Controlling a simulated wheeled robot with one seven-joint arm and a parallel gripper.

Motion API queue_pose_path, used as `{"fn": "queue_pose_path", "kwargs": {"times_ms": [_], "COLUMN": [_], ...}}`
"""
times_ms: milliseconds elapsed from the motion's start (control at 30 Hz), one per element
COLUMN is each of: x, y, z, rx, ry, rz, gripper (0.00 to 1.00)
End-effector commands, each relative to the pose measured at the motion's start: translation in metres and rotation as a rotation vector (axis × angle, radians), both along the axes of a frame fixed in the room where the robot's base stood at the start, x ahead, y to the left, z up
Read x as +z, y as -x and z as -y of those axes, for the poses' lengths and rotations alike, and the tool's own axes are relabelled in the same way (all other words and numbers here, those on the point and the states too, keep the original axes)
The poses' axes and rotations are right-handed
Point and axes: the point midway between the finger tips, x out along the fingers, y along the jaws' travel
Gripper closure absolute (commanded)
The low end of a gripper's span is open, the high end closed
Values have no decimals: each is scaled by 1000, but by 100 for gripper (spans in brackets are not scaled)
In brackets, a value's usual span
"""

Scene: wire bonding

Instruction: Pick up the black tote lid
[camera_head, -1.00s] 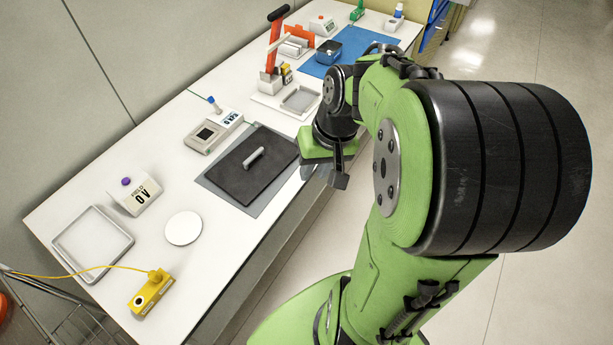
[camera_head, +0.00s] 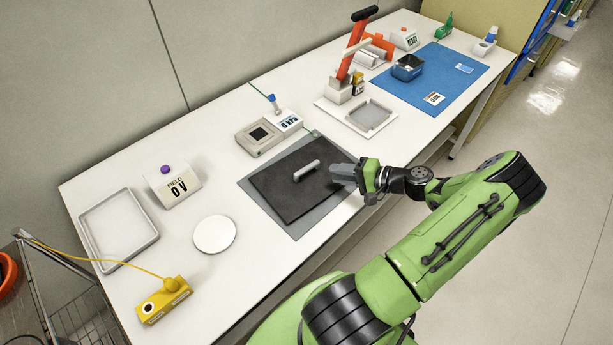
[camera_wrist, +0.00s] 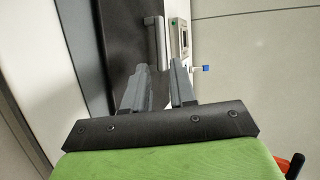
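The black tote lid (camera_head: 290,190) lies flat on a grey mat (camera_head: 252,193) at the middle of the white bench. A light grey bar handle (camera_head: 306,171) stands up from its middle. My gripper (camera_head: 338,172) is at the lid's right edge, pointing left toward the handle. In the wrist view the two fingers (camera_wrist: 162,88) are apart with nothing between them. The handle (camera_wrist: 155,42) shows just beyond the fingertips, and the dark lid (camera_wrist: 122,40) shows to its left. I cannot tell whether the gripper touches the lid.
A meter (camera_head: 267,133) stands behind the lid. A white disc (camera_head: 214,235), a field display (camera_head: 173,186) and an empty grey tray (camera_head: 118,230) are to the left. A light tray (camera_head: 371,115) and a blue mat (camera_head: 440,80) with a blue bin (camera_head: 407,67) are at the right.

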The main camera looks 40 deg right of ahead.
Motion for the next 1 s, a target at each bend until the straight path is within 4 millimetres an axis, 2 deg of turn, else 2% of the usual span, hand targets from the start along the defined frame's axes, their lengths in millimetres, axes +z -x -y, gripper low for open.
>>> {"fn": "queue_pose_path", "kwargs": {"times_ms": [100,267,400,500,733,900,1000], "x": [-9,-15,-24,-29,-29,-29,-29], "y": [-21,-38,-63,-74,-77,-77,-77], "z": [-9,-15,-23,-27,-28,-28,-28], "rx": [2,3,4,2,1,1,1], "ry": [-2,-2,0,0,1,1,1], "rz": [-1,-2,0,-2,-3,-3,-3], "gripper": [74,74,74,74,74,99,100]}}
